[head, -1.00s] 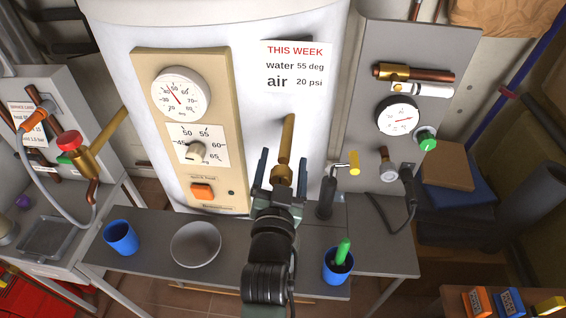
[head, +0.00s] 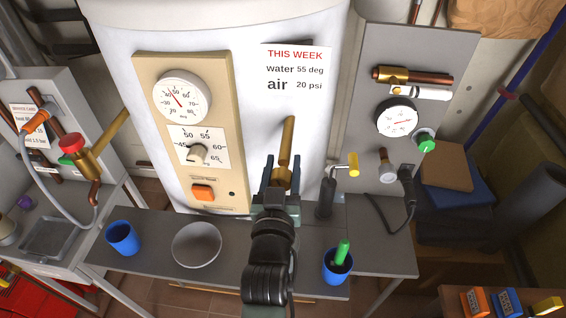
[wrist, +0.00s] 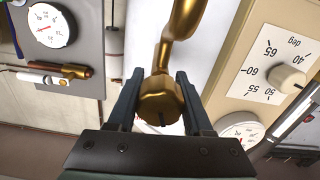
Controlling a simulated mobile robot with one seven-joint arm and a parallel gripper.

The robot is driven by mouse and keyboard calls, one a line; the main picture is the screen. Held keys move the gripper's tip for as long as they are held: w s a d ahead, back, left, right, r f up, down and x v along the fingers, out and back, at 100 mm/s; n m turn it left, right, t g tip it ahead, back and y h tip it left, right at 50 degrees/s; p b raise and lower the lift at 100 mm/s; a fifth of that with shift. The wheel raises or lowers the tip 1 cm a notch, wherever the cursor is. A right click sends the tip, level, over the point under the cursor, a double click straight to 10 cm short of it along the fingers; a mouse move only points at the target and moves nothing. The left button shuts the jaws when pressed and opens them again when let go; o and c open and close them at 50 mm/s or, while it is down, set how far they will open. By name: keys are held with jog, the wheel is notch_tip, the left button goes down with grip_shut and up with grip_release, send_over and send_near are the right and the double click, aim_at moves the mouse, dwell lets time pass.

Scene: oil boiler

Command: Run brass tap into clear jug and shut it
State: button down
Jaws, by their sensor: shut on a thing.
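The brass tap (head: 287,138) stands out from the white boiler, with its long pipe pointing up in the head view. My gripper (head: 283,165) is shut on the tap's lower end, one finger on each side. In the wrist view the tap's faceted brass end (wrist: 158,102) sits between the fingers of my gripper (wrist: 160,82), and its curved pipe runs up out of frame. I see no clear jug in either view. My arm hides part of the bench below the tap.
The grey bench (head: 140,262) carries a blue cup (head: 122,238), a grey bowl (head: 196,245) and a blue cup with a green-handled tool (head: 337,266). A dark handle (head: 325,197) stands right of my gripper. A red-knobbed brass valve (head: 92,160) is at left.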

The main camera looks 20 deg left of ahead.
jog(key=shift+n, duration=0.4)
jog(key=shift+c, duration=1.5)
grip_release()
jog(key=b+v, duration=0.1)
jog(key=v, duration=1.2)
jog(key=shift+b, duration=0.35)
jog(key=shift+r, duration=0.1)
